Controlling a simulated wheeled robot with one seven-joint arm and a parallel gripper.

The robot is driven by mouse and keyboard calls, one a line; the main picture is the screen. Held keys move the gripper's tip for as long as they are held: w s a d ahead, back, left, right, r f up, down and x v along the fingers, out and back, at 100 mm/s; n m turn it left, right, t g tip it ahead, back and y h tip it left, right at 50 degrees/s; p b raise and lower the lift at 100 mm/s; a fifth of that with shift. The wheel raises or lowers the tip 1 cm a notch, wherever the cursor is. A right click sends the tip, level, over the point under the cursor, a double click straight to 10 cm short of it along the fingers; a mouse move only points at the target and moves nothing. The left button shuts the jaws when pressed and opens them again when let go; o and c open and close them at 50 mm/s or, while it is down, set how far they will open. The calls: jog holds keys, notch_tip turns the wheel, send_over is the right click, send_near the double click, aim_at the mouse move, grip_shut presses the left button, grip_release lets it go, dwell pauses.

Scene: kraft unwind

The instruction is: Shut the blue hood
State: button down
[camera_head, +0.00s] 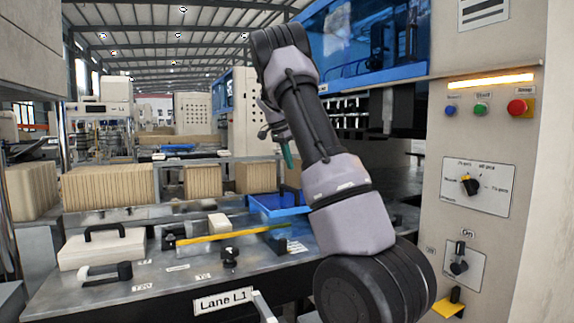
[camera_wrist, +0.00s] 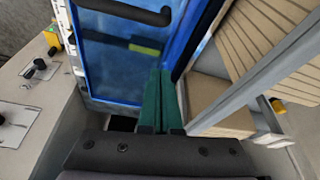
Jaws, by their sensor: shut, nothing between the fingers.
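The blue hood (camera_head: 345,45) is a see-through panel in a blue frame at the upper right of the head view. Its lower edge slopes above a dark opening in the machine. In the wrist view the hood (camera_wrist: 110,65) fills the upper left, with a black bar handle (camera_wrist: 125,12) across it at the top. My gripper (camera_head: 287,153) has green fingers and hangs to the left of the hood in the head view. In the wrist view my gripper (camera_wrist: 162,78) is shut and empty, its fingertips beside the hood's right edge; contact cannot be told.
A control panel with a rotary dial (camera_head: 470,186) and a red button (camera_head: 517,107) stands at the right. The workbench holds a blue tray (camera_head: 268,206), a pale box (camera_head: 103,250) and a yellow strip (camera_head: 225,235). Stacks of brown board (camera_head: 110,186) stand behind.

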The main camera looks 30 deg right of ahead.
jog(key=x, duration=0.7)
jog(key=shift+d+f, duration=0.1)
jog(key=shift+f, duration=0.15)
jog(key=a, duration=0.3)
jog(key=shift+s+a+r, duration=0.1)
jog(key=shift+s+a, duration=0.1)
jog(key=shift+s, duration=0.15)
jog(key=shift+s+a, duration=0.1)
jog(key=shift+a, duration=0.2)
jog(key=a, duration=3.2)
jog(key=shift+a, duration=0.4)
